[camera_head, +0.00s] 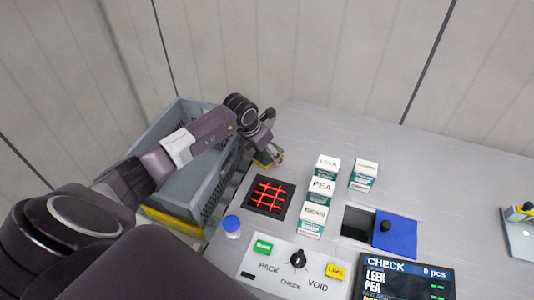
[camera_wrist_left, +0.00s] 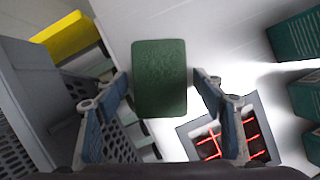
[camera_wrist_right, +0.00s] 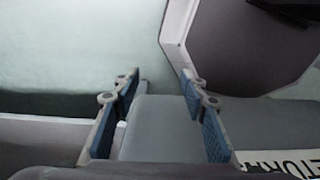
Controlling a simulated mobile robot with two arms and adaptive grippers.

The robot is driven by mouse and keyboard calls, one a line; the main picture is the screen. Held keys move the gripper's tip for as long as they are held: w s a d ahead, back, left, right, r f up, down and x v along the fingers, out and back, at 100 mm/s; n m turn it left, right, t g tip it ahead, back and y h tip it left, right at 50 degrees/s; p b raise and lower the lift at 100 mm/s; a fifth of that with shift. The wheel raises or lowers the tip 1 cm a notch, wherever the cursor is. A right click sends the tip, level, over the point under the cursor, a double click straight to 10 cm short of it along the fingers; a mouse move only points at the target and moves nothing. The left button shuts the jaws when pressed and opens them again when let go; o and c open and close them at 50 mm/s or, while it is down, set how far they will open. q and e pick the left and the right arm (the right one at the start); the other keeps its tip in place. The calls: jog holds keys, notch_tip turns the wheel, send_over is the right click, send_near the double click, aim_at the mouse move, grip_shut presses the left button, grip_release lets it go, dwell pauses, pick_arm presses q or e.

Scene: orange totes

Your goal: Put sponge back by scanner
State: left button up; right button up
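The sponge (camera_head: 262,159), with a green top and some yellow at its edge, is at the left edge of the counter, just beyond the scanner (camera_head: 270,197), a black square with glowing red lines. My left gripper (camera_head: 270,148) is at the sponge and partly covers it. In the left wrist view, the green face of the sponge (camera_wrist_left: 160,78) shows between the fingertips, with narrow gaps on both sides, so the fingers look open. The scanner shows at lower right there (camera_wrist_left: 222,138). My right gripper (camera_wrist_right: 163,90) is open, outside the head view.
A grey crate (camera_head: 178,120) stands left of the counter. Several cartons (camera_head: 322,187) stand right of the scanner, beside a blue panel (camera_head: 396,236) and a dark opening. A blue-capped bottle (camera_head: 232,226), a button panel (camera_head: 290,268) and a display (camera_head: 402,280) are in front.

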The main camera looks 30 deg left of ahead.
pick_arm(q)
jog(key=shift+r, duration=0.1)
jog(key=shift+r, duration=0.2)
jog(key=b+v, duration=0.2)
jog(key=v, duration=0.9)
jog(key=shift+r, duration=0.35)
jog(key=shift+s+f, duration=0.1)
jog(key=shift+s, duration=0.05)
